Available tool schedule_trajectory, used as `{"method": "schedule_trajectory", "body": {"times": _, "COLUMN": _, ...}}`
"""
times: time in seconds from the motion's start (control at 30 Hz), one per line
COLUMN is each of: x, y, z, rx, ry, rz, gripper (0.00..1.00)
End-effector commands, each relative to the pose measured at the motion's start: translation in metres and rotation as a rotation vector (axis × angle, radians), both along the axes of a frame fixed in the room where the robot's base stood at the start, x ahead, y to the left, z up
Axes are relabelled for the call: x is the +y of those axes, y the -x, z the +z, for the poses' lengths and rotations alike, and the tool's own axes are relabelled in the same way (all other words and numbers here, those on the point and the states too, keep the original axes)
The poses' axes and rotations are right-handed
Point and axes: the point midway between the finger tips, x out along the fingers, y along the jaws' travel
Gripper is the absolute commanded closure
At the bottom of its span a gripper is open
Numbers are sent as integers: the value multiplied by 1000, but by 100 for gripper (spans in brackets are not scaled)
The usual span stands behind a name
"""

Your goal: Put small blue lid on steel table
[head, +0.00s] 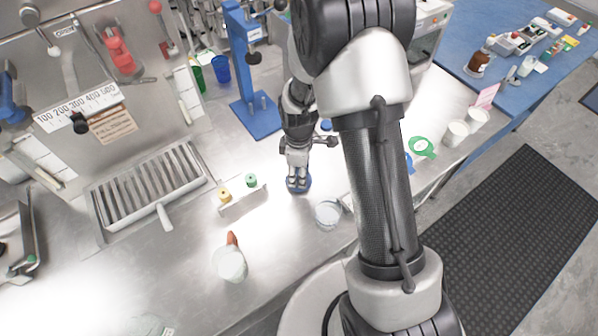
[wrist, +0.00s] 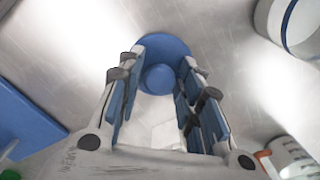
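The small blue lid (head: 304,187) is a round blue disc at my fingertips, over the bright steel table (head: 290,270). In the wrist view the lid (wrist: 178,44) shows its round knob between my two fingers. My gripper (head: 297,180) points down at the lid. In the wrist view my gripper (wrist: 159,76) has its fingers apart on both sides of the knob, with a narrow gap visible on each side. I cannot tell whether the lid rests flat on the table.
A clear glass container (head: 327,214) stands just right of the lid. A small rack with yellow and green tops (head: 240,196) is to the left. A blue stand (head: 256,117) rises behind. Steel at front left is clear.

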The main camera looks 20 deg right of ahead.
Motion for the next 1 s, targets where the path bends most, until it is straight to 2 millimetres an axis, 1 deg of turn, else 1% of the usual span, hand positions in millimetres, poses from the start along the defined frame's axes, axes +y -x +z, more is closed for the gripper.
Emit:
{"method": "schedule_trajectory", "body": {"times": 0.03, "x": 0, "y": 0, "z": 0, "rx": 0, "ry": 0, "rz": 0, "gripper": 60}}
{"method": "schedule_trajectory", "body": {"times": 0.1, "x": 0, "y": 0, "z": 0, "rx": 0, "ry": 0, "rz": 0, "gripper": 56}}
{"method": "schedule_trajectory", "body": {"times": 0.37, "x": 0, "y": 0, "z": 0, "rx": 0, "ry": 0, "rz": 0, "gripper": 56}}
{"method": "schedule_trajectory", "body": {"times": 0.47, "x": 0, "y": 0, "z": 4, "rx": 0, "ry": 0, "rz": 0, "gripper": 56}}
{"method": "schedule_trajectory", "body": {"times": 0.57, "x": 0, "y": -1, "z": 16, "rx": -1, "ry": 0, "rz": 0, "gripper": 56}}
{"method": "schedule_trajectory", "body": {"times": 0.67, "x": 0, "y": -1, "z": 36, "rx": -3, "ry": 0, "rz": 0, "gripper": 56}}
{"method": "schedule_trajectory", "body": {"times": 0.8, "x": 0, "y": -2, "z": 69, "rx": -4, "ry": 0, "rz": 0, "gripper": 56}}
{"method": "schedule_trajectory", "body": {"times": 0.9, "x": 0, "y": -2, "z": 89, "rx": -4, "ry": 0, "rz": 0, "gripper": 56}}
{"method": "schedule_trajectory", "body": {"times": 1.0, "x": 0, "y": -2, "z": 105, "rx": -3, "ry": 0, "rz": 0, "gripper": 56}}
